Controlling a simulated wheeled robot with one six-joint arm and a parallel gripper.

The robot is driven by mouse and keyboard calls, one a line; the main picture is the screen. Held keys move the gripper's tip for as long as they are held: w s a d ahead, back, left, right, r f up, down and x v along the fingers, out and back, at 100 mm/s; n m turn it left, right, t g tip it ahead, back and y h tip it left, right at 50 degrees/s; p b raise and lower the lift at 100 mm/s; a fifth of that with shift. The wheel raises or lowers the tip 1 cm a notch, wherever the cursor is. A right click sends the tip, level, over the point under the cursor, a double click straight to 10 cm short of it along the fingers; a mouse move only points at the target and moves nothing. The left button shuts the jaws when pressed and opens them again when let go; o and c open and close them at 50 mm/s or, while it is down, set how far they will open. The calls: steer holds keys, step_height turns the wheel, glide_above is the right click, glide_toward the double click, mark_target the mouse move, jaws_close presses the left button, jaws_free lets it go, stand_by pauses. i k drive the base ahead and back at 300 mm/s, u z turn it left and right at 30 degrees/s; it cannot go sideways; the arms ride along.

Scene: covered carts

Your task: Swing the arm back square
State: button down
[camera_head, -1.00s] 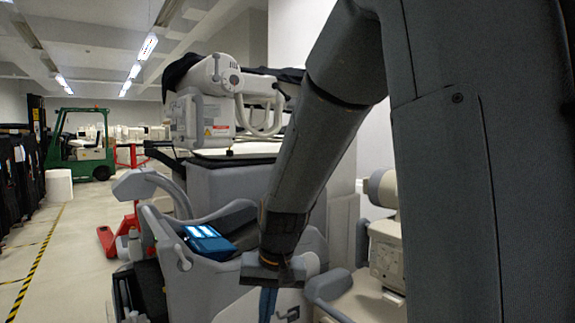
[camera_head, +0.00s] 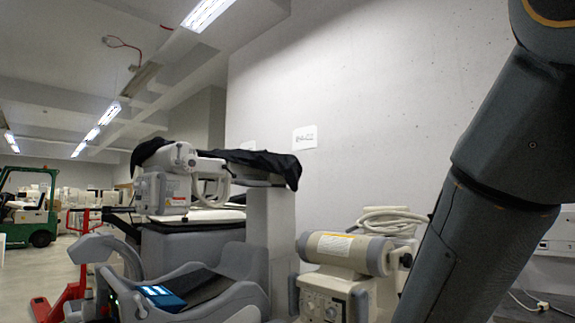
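My own dark grey arm (camera_head: 490,170) shows at the right of the head view. It runs from the top right corner slantwise down to the bottom edge. Its lower end and my gripper are out of the picture, so I cannot see the fingers. A pale wall (camera_head: 370,110) stands behind the arm. A beige machine with a rounded cylinder (camera_head: 345,250) stands just left of the arm.
A grey cart-like machine (camera_head: 190,245) with a blue screen (camera_head: 160,297) stands left of centre, with a black cover (camera_head: 265,163) draped above it. A red pallet jack (camera_head: 65,295) and a green forklift (camera_head: 40,222) stand at the left. Pale floor shows there.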

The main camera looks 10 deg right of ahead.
mark_target(264, 168)
steer(key=u, duration=0.95)
steer(key=i, duration=1.5)
steer(key=z, duration=0.3)
